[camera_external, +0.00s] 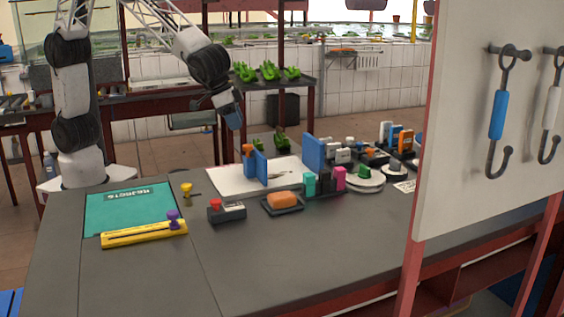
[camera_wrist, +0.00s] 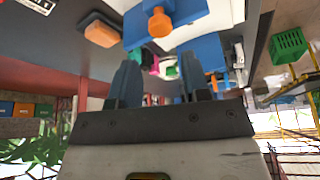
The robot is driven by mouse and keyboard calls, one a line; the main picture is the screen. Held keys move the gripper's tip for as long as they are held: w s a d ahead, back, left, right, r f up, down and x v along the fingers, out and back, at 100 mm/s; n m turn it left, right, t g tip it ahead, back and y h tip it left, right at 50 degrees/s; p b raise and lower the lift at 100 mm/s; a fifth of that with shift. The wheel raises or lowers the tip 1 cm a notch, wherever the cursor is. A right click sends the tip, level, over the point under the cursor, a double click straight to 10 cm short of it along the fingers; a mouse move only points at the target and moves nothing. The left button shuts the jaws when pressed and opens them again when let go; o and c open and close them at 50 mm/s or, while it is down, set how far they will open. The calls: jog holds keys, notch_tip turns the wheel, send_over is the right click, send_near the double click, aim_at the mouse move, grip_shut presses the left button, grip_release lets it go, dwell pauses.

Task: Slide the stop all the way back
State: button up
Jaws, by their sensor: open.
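Two upright blue plates stand on a white board (camera_external: 228,178). A yellow slide rail (camera_external: 140,235) with a purple knob (camera_external: 173,217) lies at the table's front left. I cannot tell for certain which part is the stop. My gripper (camera_external: 232,118) is open and empty, above and behind the board, touching nothing.
A teal mat (camera_external: 130,207), a yellow peg (camera_external: 186,193), a dark box with a red knob (camera_external: 227,212) and a tray with an orange block (camera_external: 283,201) lie nearby. Several small blocks crowd the right. A white panel with hooks (camera_external: 498,110) stands at the right edge.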

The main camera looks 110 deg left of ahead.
aim_at(247, 145)
jog(key=shift+f, duration=0.1)
jog(key=shift+x, duration=3.8)
grip_shut()
